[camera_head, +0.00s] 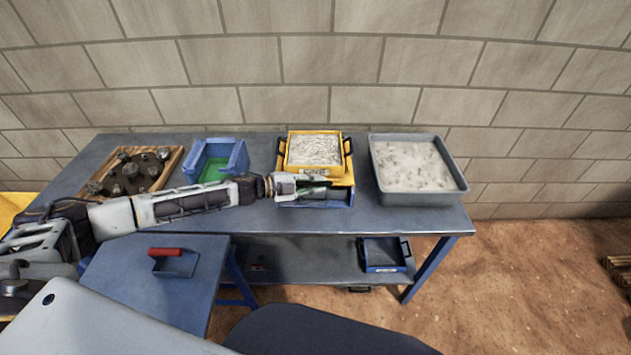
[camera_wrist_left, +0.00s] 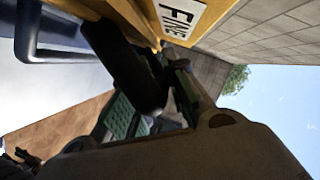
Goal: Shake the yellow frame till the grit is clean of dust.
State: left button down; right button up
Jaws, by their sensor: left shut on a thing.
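The yellow frame (camera_head: 293,169) stands at the back of the blue table, with a black handle on each side. Pale grey grit (camera_head: 314,150) fills it. It sits over a second yellow part and a blue tray (camera_head: 340,198). My left gripper (camera_head: 316,184) reaches in from the left and is shut at the frame's front, below its label. In the left wrist view the frame (camera_wrist_left: 212,14) with a "FINE" label is close by the dark fingers (camera_wrist_left: 170,85). The exact grip point is hidden. My right gripper is not in view.
A wooden tray of dark rocks (camera_head: 166,182) and a blue bin with a green floor (camera_head: 246,160) stand left. A grey tray of pale powder (camera_head: 460,186) stands right. A red-handled item (camera_head: 175,263) lies on a lower table; a blue tray (camera_head: 383,256) is on the shelf.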

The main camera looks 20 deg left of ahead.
pick_arm(q)
jog(key=shift+s+d+p, duration=0.25)
jog(key=shift+s+p, duration=0.05)
jog(key=shift+s, duration=0.7)
jog(key=c, duration=1.4)
grip_release()
jog(key=shift+v, duration=6)
jog(key=shift+w, duration=0.1)
